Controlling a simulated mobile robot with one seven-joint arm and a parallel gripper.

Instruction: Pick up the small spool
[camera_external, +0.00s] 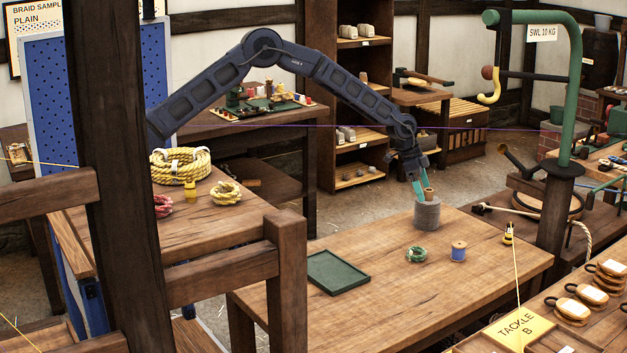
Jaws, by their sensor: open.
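A small spool (458,251) with blue thread and a pale wooden top stands upright on the right part of the wooden table (390,293). A larger grey cylinder (427,214), perhaps a wound reel, stands behind it to the left. A small tan wooden piece (428,195) rises from its top; I cannot tell whether it is separate. My gripper (420,192) points down with teal fingers, open, at the top of the grey cylinder beside the tan piece. The view does not show whether they touch. My gripper is apart from the blue spool.
A green rope coil (416,255) lies left of the blue spool. A dark green tray (337,272) lies at the table's left. A yellow-and-black item (508,235) is near the right edge. A green post (571,110) stands beyond it.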

